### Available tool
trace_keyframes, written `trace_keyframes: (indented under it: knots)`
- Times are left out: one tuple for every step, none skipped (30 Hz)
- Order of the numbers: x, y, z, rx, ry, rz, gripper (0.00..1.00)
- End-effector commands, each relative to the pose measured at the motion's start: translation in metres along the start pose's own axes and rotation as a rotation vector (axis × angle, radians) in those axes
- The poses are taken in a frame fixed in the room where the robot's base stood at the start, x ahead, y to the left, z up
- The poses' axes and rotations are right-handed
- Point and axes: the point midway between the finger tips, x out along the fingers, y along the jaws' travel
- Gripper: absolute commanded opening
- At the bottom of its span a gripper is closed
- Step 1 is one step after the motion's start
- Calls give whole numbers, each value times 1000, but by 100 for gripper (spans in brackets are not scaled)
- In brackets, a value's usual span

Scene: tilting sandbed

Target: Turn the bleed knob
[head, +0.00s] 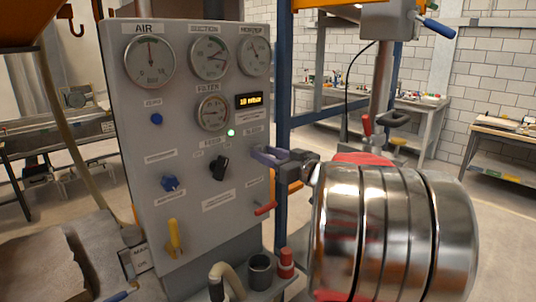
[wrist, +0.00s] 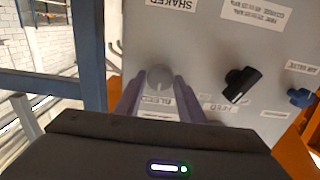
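The bleed knob (wrist: 159,77) is a round grey knob on the grey panel, beside an upside-down BLEED label (wrist: 155,101) in the wrist view. My gripper (wrist: 159,80) has its two purple-grey fingers apart, one on each side of the knob in that view. I cannot tell whether the fingertips reach around it or stop just short. In the head view my gripper (head: 262,154) is at the panel's right side, just below the BLEED label (head: 252,131), and the knob is hidden there.
The panel (head: 190,110) carries gauges, a black selector knob (head: 220,168), blue knobs (head: 170,183), a yellow lever (head: 174,238) and a red-handled lever (head: 265,208) below my gripper. A blue post (head: 283,110) stands close on the right. A shiny metal cylinder (head: 395,232) is at front right.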

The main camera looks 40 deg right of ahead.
Motion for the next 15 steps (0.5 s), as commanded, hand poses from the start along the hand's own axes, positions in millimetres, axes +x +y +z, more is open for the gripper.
trace_keyframes:
  knots:
    - [0, 0, 0, 0, 0, 0, 32]
    - [0, 0, 0, 0, 0, 0, 30]
    - [0, 0, 0, 0, 0, 0, 27]
    - [0, 0, 0, 0, 0, 0, 25]
    - [0, 0, 0, 0, 0, 0, 23]
    - [0, 0, 0, 0, 0, 0, 20]
    - [0, 0, 0, 0, 0, 0, 18]
    - [0, 0, 0, 0, 0, 0, 16]
    - [0, 0, 0, 0, 0, 0, 13]
    - [0, 0, 0, 0, 0, 0, 11]
    - [0, 9, 0, 0, 0, 0, 10]
    - [0, 5, 0, 0, 1, 0, 10]
    - [0, 4, 0, 1, 1, 1, 10]
    - [0, 3, 0, 2, 0, 2, 10]
    - [0, 3, 0, 4, 0, 3, 10]
